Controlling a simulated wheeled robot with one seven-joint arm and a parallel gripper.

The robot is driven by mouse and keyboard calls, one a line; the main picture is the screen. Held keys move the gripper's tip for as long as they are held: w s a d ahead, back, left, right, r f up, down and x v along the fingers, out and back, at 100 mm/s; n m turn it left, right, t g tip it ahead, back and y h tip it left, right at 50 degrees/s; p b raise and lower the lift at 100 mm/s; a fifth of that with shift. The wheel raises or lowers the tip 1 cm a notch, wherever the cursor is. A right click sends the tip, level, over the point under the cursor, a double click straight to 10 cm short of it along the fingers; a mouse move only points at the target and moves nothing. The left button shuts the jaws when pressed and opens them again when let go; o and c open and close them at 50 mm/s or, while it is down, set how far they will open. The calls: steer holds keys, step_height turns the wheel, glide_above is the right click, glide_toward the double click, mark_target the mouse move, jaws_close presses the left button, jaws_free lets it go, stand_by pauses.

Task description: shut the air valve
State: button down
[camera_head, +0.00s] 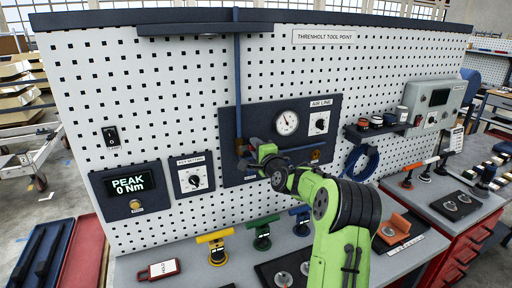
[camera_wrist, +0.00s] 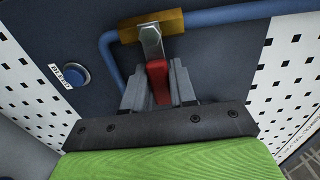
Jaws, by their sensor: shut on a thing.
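The air valve is a brass-coloured body (camera_wrist: 150,25) with a metal lever and a red grip (camera_wrist: 158,82), on the dark air line panel (camera_head: 232,120). In the wrist view my gripper (camera_wrist: 160,80) has its two grey fingers closed on either side of the red grip. The lever runs from the brass body down between the fingers. In the head view my gripper (camera_head: 256,150) is at the left part of the panel, beside the brass fitting (camera_head: 240,147), and hides most of the lever.
A pressure gauge (camera_head: 287,122) and a small dial (camera_head: 319,123) sit right of my gripper. A blue bleed button (camera_wrist: 75,75) is at left in the wrist view. Blue pipe (camera_head: 238,70) runs down the pegboard. T-handled tools (camera_head: 215,240) stand on the bench below.

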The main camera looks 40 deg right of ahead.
steer(key=shift+f, duration=0.1)
stand_by(0.3)
steer(key=c, duration=1)
jaws_free()
steer(key=shift+s, duration=0.1)
steer(key=b+v, duration=0.3)
steer(key=v, duration=1.2)
steer(key=shift+s, duration=0.3)
steer(key=shift+a, duration=0.1)
